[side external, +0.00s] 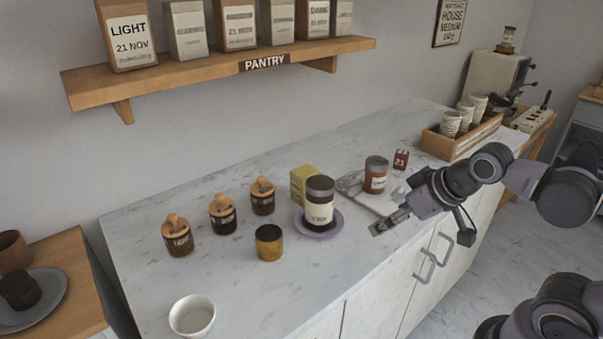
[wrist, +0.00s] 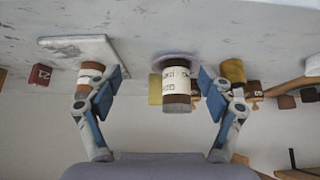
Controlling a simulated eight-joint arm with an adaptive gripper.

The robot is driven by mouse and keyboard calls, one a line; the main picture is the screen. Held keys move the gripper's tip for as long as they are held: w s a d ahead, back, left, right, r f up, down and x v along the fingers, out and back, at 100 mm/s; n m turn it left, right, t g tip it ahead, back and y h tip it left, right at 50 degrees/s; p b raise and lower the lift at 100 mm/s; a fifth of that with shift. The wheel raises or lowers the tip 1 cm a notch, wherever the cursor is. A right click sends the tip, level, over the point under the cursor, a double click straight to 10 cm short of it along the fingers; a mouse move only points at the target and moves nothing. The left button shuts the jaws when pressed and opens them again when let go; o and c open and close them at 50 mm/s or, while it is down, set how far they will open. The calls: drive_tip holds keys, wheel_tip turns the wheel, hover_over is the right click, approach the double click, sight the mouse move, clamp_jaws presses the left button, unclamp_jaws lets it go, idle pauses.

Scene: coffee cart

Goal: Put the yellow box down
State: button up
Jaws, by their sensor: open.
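The yellow box (side external: 303,184) stands upright on the marble counter (side external: 345,268), behind a dark-lidded jar (side external: 319,205) on a purple saucer (side external: 333,230). The jar partly hides it. In the wrist view, the yellow box (wrist: 155,90) shows mostly as a strip beside the jar (wrist: 176,78). My gripper (side external: 380,226) is over the counter's front side, right of the jar and apart from the box. In the wrist view, my gripper (wrist: 161,92) has its fingers wide apart, with nothing held; the jar and box appear beyond the gap.
A gold cup (side external: 269,243) and several wooden-lidded jars (side external: 222,214) stand left of the saucer. A white bowl (side external: 192,316) is at the front left. Bare counter lies in front.

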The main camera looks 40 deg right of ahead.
wheel_tip(320, 180, up, 8)
drive_tip(key=r+m+t+y, duration=0.2)
drive_tip(key=m+t+y, duration=0.15)
drive_tip(key=m, duration=1.45)
hover_over(303, 169)
drive_tip(key=s+a, duration=0.3)
drive_tip(key=s, duration=0.7)
drive_tip(key=shift+s+d+f+g+y, duration=0.1)
drive_tip(key=shift+f+g+y, duration=0.15)
drive_tip(key=shift+g, duration=0.2)
drive_tip(key=w+d+f+m+t, duration=0.1)
drive_tip(key=w+m, duration=0.2)
drive_tip(key=m, duration=0.1)
drive_tip(key=w+f+m+t+y, duration=0.1)
drive_tip(key=w+f+m, duration=0.1)
drive_tip(key=m, duration=0.3)
drive_tip(key=w+d+f+m, duration=0.1)
drive_tip(key=w+f+m, duration=0.1)
drive_tip(key=w+m, duration=0.2)
drive_tip(key=shift+w+d+f+m+t, duration=0.15)
drive_tip(key=shift+w+d+m+t, duration=0.2)
drive_tip(key=shift+w, duration=0.25)
drive_tip(key=shift+f, duration=3)
wheel_tip(303, 169, down, 2)
drive_tip(key=shift+f, duration=0.1)
drive_tip(key=shift+x, duration=1.05)
drive_tip(key=shift+w+a+f, duration=0.15)
drive_tip(key=shift+w+a, duration=0.05)
drive_tip(key=shift+w, duration=0.15)
